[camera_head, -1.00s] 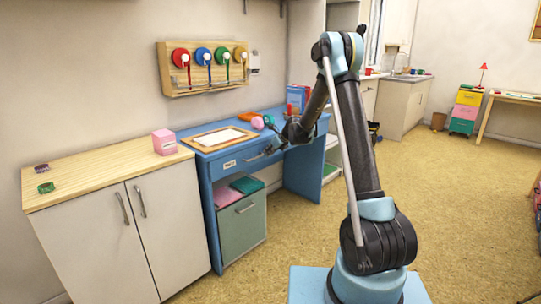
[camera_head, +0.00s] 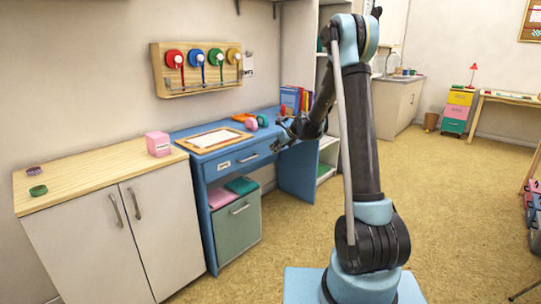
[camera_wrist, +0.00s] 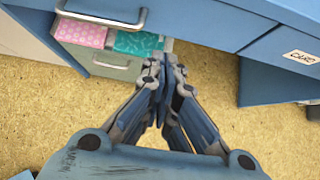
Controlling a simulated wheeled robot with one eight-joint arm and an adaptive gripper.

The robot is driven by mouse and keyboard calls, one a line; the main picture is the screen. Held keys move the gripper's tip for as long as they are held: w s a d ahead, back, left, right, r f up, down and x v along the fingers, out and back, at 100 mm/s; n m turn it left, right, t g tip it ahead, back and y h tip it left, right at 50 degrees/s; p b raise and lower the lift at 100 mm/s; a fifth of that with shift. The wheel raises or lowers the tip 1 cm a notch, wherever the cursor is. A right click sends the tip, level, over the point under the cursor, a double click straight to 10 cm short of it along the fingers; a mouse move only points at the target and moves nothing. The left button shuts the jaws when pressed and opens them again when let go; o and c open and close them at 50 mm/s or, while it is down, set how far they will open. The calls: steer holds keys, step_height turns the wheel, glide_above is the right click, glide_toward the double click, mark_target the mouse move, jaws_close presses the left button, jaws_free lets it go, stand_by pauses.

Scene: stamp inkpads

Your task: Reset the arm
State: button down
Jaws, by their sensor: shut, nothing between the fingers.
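My gripper (camera_wrist: 166,84) is shut and empty in the wrist view, its two fingers meeting in front of the blue desk and above the tan floor. In the head view my gripper (camera_head: 280,136) is small and dark, beside the right part of the blue desk (camera_head: 264,162). My arm rises from its light blue base and bends at the top, with the forearm reaching down and left toward the desk.
The desk drawer (camera_head: 240,161) is near my gripper. Below it are a pink pad (camera_wrist: 80,31) and a teal pad (camera_wrist: 138,43) on a grey-green cabinet (camera_head: 238,226). A wooden-topped cabinet (camera_head: 95,172) stands left.

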steer(key=s+d+r+n+g+h, duration=0.1)
steer(key=s+d+r+n, duration=0.3)
steer(key=s, duration=0.5)
steer(key=s+d+r+n+h, duration=0.1)
steer(key=s+d+r+n, duration=0.2)
steer(key=s+d+n, duration=0.5)
steer(key=s+d+r+n+g+h, duration=0.1)
steer(key=s+d+r, duration=0.25)
steer(key=s, duration=0.75)
steer(key=s+d+f+n+h, duration=0.1)
steer(key=s+d+f+n, duration=0.2)
steer(key=s, duration=0.5)
steer(key=s+d+f+n+g+h, duration=0.1)
steer(key=s+d+f+n, duration=0.2)
steer(key=s, duration=0.6)
steer(key=s+d+f+n+h, duration=0.2)
steer(key=s+d+n, duration=0.3)
steer(key=s, duration=0.4)
steer(key=shift+d+f+n, duration=0.3)
steer(key=shift+f+n, duration=0.45)
steer(key=shift+n, duration=0.15)
steer(key=shift+w+f, duration=0.2)
steer(key=shift+w, duration=0.3)
